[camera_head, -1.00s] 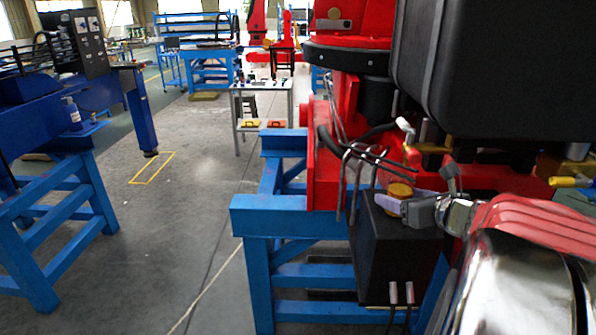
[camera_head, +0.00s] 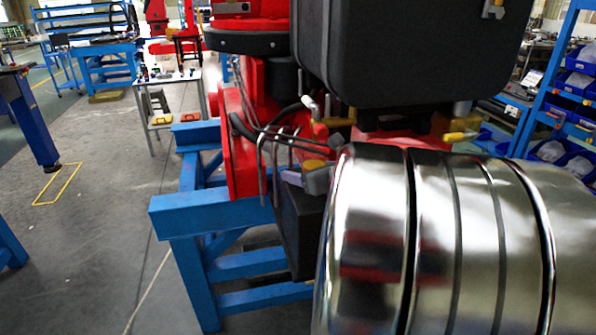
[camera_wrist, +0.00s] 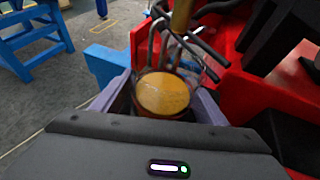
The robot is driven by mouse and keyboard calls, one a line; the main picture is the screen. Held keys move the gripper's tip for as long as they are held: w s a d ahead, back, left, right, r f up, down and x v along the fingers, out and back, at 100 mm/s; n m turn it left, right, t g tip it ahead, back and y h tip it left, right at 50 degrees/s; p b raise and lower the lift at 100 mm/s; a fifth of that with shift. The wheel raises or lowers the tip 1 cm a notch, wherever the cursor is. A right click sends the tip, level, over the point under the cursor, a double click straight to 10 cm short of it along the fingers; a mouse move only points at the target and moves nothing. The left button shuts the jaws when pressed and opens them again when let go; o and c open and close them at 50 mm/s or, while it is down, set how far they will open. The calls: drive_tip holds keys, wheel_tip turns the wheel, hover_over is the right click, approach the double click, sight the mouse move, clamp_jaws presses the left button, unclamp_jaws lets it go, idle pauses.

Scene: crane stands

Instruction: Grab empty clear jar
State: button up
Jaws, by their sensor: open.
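A clear round jar (camera_wrist: 165,98) shows in the wrist view, with a see-through rim and an orange-yellow disc inside or under it; I cannot tell whether that is contents or something seen through the glass. My gripper (camera_wrist: 164,103) is open, with one pale purple finger on each side of the jar. I cannot tell whether either finger touches it. In the head view, the orange-yellow round top (camera_head: 314,164) shows small beside my gripper's grey-purple fingers (camera_head: 316,179). My shiny arm hides much of the area to the right.
A blue steel stand (camera_head: 185,205) carries a red crane base (camera_head: 240,150) with bent grey rods and black hoses close to the jar. A large black box (camera_head: 410,50) overhangs behind. A blue bin rack (camera_head: 560,90) stands right.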

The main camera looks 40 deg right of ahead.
drive_tip(key=c, duration=1.3)
drive_tip(key=shift+r, duration=0.2)
